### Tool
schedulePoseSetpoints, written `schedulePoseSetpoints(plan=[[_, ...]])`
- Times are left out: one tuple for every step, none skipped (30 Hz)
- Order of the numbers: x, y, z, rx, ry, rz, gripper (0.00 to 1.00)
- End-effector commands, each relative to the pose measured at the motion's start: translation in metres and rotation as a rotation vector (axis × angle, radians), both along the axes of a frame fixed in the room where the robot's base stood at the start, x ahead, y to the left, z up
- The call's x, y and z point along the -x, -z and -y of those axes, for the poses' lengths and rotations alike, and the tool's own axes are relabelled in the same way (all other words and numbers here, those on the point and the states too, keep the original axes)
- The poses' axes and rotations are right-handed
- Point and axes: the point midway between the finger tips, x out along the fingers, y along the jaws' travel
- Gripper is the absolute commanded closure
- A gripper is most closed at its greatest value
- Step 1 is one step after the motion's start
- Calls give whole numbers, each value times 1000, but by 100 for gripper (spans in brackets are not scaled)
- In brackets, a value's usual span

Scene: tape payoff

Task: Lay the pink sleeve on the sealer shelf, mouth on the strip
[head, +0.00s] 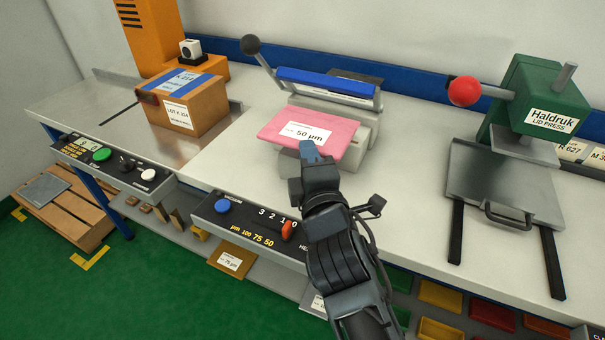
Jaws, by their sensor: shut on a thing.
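The pink sleeve (327,131) is a flat pink packet with a white label reading "50 µm". It lies level at the front of the sealer (361,122), over its grey shelf. The sealer's blue-padded arm (326,81) is raised behind the sleeve, with a black ball handle (250,45) at its left end. My gripper (311,152) is shut on the sleeve's near edge. The sealing strip is hidden, and I cannot tell whether the sleeve's mouth touches it or whether the sleeve rests fully on the shelf.
A brown carton (195,110) stands on the left of the bench. A control panel (250,222) with a blue button and an orange selector is on the front edge. A green lid press (530,100) stands right. Bare bench (410,190) lies between sealer and press.

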Motion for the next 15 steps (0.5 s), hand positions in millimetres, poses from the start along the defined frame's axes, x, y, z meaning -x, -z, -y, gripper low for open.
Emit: schedulePoseSetpoints(plan=[[-4, 4, -6, 0, -2, 3, 100], [-6, 6, -8, -1, -2, 2, 100], [-8, 7, -10, 0, -1, 3, 100], [-9, 8, -11, 0, 0, 2, 100], [-10, 9, -11, 0, 0, 2, 100], [-11, 11, -12, 0, 0, 1, 100], [-11, 14, -12, 0, 1, 0, 100], [-11, 18, -12, 2, 1, 1, 100], [-11, 24, -13, 1, 0, 0, 100], [-10, 29, -13, 1, -1, 0, 100], [-10, 34, -13, 3, -1, 0, 100], [-11, 39, -12, 1, 0, -1, 100], [-11, 42, -12, 2, 0, 1, 100], [-11, 45, -13, 1, -1, 1, 100], [-11, 48, -13, 1, -1, 1, 100]])
